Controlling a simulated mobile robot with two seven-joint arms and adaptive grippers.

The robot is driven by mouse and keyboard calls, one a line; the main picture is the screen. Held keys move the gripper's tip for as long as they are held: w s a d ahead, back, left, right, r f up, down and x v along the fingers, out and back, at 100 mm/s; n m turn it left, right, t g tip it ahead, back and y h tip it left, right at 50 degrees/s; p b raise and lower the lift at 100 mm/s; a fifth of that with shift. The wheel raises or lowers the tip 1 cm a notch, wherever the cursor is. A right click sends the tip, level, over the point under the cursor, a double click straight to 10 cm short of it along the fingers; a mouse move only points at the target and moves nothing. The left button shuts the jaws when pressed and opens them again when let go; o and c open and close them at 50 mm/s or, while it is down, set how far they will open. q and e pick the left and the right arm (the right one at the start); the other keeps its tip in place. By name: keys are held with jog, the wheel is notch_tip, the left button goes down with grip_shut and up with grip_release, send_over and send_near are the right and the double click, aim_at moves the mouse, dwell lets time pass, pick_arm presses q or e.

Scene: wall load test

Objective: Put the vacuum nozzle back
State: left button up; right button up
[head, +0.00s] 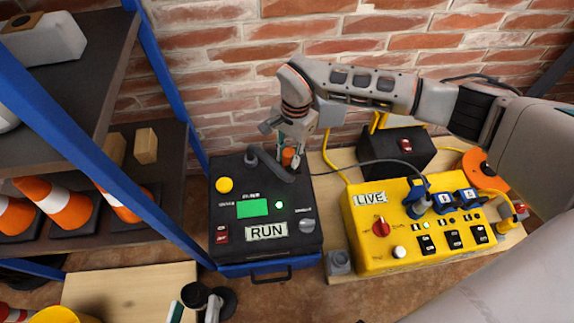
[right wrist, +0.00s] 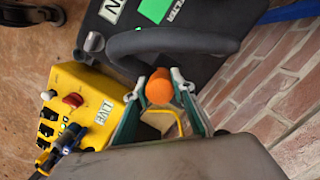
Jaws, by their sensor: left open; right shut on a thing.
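The vacuum nozzle appears to be the orange round-ended piece (head: 288,157) at the back right of the black RUN box (head: 232,190); it also shows in the right wrist view (right wrist: 159,87). A dark curved hose (head: 272,167) arches over the box top beside it; their join is hidden. My right gripper (head: 291,160) reaches down from above, shut on the orange piece, with one finger on each side of it in the right wrist view (right wrist: 160,105).
A yellow LIVE panel (head: 374,256) with blue plugs (head: 445,202) stands to the right on a wooden top. A black box (head: 384,150) and cables lie behind it. A shelf with blue posts (head: 172,195) and traffic cones (head: 65,206) is at left. The brick wall is close behind.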

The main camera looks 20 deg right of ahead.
aim_at(288, 167)
jog(key=f+b, duration=0.1)
jog(key=f, duration=0.2)
jog(key=f+b, duration=0.1)
jog(key=f, duration=0.1)
jog(key=shift+s+f, duration=0.2)
jog(key=shift+f, duration=0.2)
jog(key=shift+w, duration=0.1)
jog(key=shift+c, duration=0.5)
jog(key=shift+w+r, duration=0.1)
jog(key=shift+r, duration=0.1)
jog(key=shift+f, duration=0.15)
jog(key=o, duration=1.1)
pick_arm(q)
jog(key=shift+s+d+f+n, duration=0.2)
jog(key=shift+s+d+n, duration=0.1)
jog(key=shift+d+n, duration=0.3)
jog(key=shift+s+d+f+n, duration=0.2)
jog(key=shift+s+d+n, duration=0.05)
jog(key=shift+d+n, duration=0.3)
pick_arm(e)
jog(key=shift+o, duration=0.3)
